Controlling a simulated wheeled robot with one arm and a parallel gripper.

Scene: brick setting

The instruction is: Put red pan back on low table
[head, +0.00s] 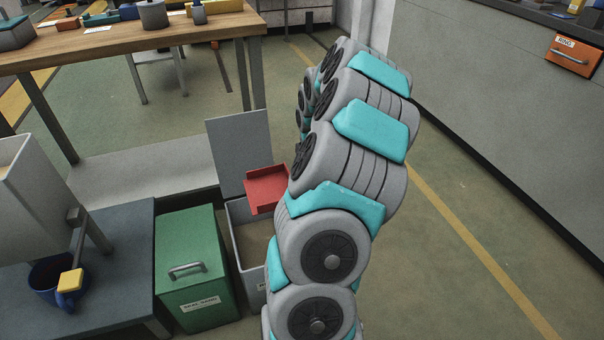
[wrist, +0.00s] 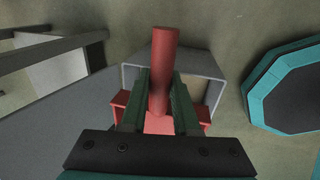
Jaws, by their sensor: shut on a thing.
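The red pan (head: 266,188) shows in the head view just left of my arm, above an open grey bin (head: 247,240). Its upright red handle (wrist: 164,60) stands between the dark green fingers of my gripper (wrist: 161,92) in the wrist view. My gripper is shut on the pan; in the head view my arm hides it. The pan's red sides show beside the fingers. A low dark grey table (head: 118,240) is at the lower left in the head view, left of the bins.
A blue mug (head: 48,284), a yellow-ended tool (head: 71,280) and a pale box (head: 38,200) are on the low table. A green lidded bin (head: 190,255) stands between it and the open bin, whose grey lid (head: 240,150) is raised. A wooden workbench (head: 140,45) stands behind.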

